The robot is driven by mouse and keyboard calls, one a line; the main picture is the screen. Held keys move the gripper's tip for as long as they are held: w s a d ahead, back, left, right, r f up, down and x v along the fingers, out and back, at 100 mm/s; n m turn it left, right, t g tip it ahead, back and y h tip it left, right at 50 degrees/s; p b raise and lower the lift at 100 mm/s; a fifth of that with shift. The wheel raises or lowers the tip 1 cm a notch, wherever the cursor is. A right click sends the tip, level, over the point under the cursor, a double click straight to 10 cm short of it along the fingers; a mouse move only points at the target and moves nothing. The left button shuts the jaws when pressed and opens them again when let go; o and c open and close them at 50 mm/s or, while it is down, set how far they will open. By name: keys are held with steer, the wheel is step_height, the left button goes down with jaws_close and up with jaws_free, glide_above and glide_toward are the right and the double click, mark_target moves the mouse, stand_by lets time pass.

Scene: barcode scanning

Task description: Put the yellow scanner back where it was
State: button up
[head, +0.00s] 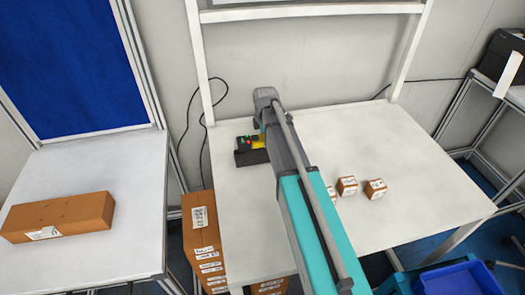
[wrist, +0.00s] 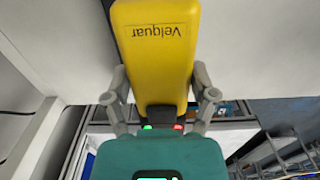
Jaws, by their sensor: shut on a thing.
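The yellow scanner (wrist: 155,50) fills the upper middle of the wrist view, its printed name upside down. My gripper (wrist: 160,88) is shut on it, one grey finger on each side. In the head view a small part of the yellow scanner (head: 258,142) shows left of my arm, just above a black block (head: 252,157) on the white table. My arm hides the rest of the scanner and most of my gripper there. I cannot tell whether the scanner touches the black block.
Small brown boxes (head: 347,186) (head: 376,188) stand on the white table (head: 420,150) right of my arm. Brown cartons (head: 200,225) are stacked beside its left edge. A long brown box (head: 60,216) lies on the left table. A blue bin (head: 455,280) is at the lower right.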

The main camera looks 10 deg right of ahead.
mark_target(263, 154)
steer(key=shift+w+f+b, duration=0.65)
steer(key=shift+w+f, duration=0.05)
steer(key=shift+f, duration=0.15)
steer(key=shift+w+f+b, duration=0.65)
steer(key=shift+f, duration=0.2)
steer(key=shift+w+d+f+b, duration=0.1)
steer(key=shift+w+f+b, duration=0.4)
steer(key=shift+f+b, duration=0.2)
steer(key=shift+s+f+b, duration=0.1)
steer(key=shift+f+b, duration=1.2)
steer(key=shift+b, duration=0.05)
steer(key=shift+f+b, duration=0.55)
steer(key=shift+f, duration=0.05)
steer(key=o, duration=1.2)
steer(key=shift+r, duration=0.2)
step_height(263, 154, up, 13)
steer(key=p, duration=1.3)
